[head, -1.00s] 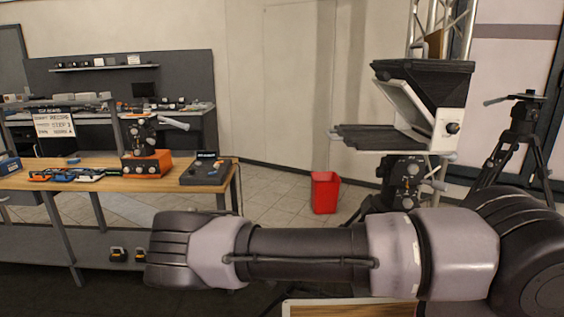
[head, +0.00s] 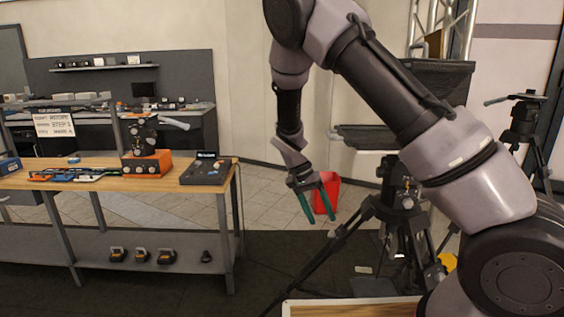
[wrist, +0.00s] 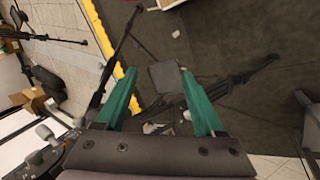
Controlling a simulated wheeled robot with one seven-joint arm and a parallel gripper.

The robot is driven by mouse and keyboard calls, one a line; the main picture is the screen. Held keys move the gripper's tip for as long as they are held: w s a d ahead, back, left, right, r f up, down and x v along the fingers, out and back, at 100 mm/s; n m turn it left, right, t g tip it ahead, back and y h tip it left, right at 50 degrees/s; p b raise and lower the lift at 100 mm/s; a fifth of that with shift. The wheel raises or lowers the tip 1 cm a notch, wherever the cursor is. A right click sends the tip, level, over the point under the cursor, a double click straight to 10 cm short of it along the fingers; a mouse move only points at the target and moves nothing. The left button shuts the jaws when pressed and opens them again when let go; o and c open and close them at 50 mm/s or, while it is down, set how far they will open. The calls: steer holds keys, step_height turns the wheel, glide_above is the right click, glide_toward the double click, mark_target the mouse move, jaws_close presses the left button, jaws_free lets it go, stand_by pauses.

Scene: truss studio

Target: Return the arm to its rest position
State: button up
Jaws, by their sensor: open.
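My arm rises from the lower right of the head view, bends at the top and hangs down near the middle. My gripper (head: 318,207) points downward with its two green fingers spread and nothing between them. It hangs in front of the red bin (head: 326,193), which stands farther back on the floor. In the wrist view my gripper (wrist: 160,92) also shows its green fingers apart, with dark floor and tripod parts beyond them.
A wooden-topped workbench (head: 112,183) with several devices stands at left. A black tripod (head: 384,205) stands behind my arm at right, and another tripod (head: 524,120) at the far right. A wooden-topped surface (head: 350,308) lies at the bottom. Dark floor between bench and tripod is clear.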

steer(key=s+d+r+t+y, duration=0.1)
steer(key=d+r+y, duration=0.1)
steer(key=r, duration=0.5)
steer(key=d+r+y, duration=0.2)
steer(key=r+y, duration=0.1)
steer(key=r, duration=0.4)
steer(key=s+d+r+t, duration=0.3)
steer(key=s+r, duration=0.2)
steer(key=r, duration=0.1)
steer(key=s+d+r+n+t+y, duration=0.1)
steer(key=s+d+r+t, duration=0.2)
steer(key=s+r, duration=0.2)
steer(key=s+d+r+t, duration=0.2)
steer(key=s+d+r, duration=0.2)
steer(key=r, duration=0.5)
steer(key=shift+s+t+y, duration=0.4)
steer(key=shift+s, duration=0.65)
